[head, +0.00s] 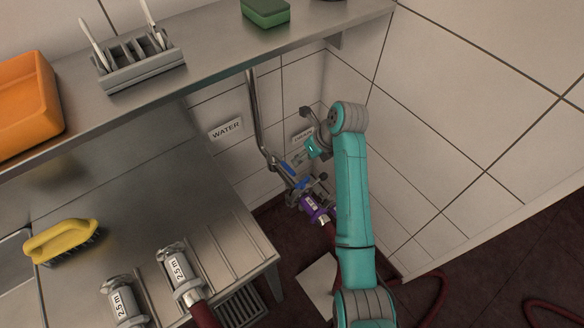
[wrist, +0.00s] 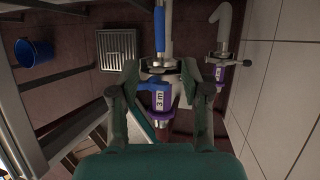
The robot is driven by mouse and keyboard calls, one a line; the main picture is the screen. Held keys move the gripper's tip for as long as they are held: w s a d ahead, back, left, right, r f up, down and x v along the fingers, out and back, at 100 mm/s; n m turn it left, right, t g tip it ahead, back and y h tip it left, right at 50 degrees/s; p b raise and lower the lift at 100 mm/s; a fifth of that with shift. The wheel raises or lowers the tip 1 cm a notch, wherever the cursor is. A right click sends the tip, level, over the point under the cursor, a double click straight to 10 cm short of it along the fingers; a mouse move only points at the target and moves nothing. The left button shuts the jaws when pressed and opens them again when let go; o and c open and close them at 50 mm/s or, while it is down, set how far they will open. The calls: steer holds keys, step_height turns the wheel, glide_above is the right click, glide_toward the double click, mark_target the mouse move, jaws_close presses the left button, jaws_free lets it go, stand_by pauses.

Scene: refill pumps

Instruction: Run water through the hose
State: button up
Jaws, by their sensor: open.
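The water pipe (head: 257,110) runs down the tiled wall beside the "WATER" sign (head: 225,129). A blue handle (wrist: 164,30) lies along this pipe in the wrist view. Below it, a purple hose coupling (wrist: 161,101) labelled "3 m" sits at the pipe's lower end, with a blue part (wrist: 149,85) across its top. My gripper (wrist: 162,76) is open, its fingers on either side of this joint; contact is unclear. A second purple "3 m" coupling (wrist: 219,73) sits under the pale pipe (wrist: 224,22) to the right. A red hose (head: 437,290) lies on the floor.
Two "2.5 m" hose ends (head: 181,268) rest on the steel counter (head: 230,235) at left, near a yellow brush (head: 61,240). A steel shelf (head: 215,72) overhangs the pipes. A floor grate (wrist: 116,50) and blue bucket (wrist: 37,52) are below. The tiled wall is close at right.

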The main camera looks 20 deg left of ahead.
mark_target(291, 169)
steer(key=x, duration=0.9)
steer(key=shift+a+f, duration=0.1)
steer(key=shift+f, duration=0.2)
steer(key=shift+c, duration=0.3)
jaws_close()
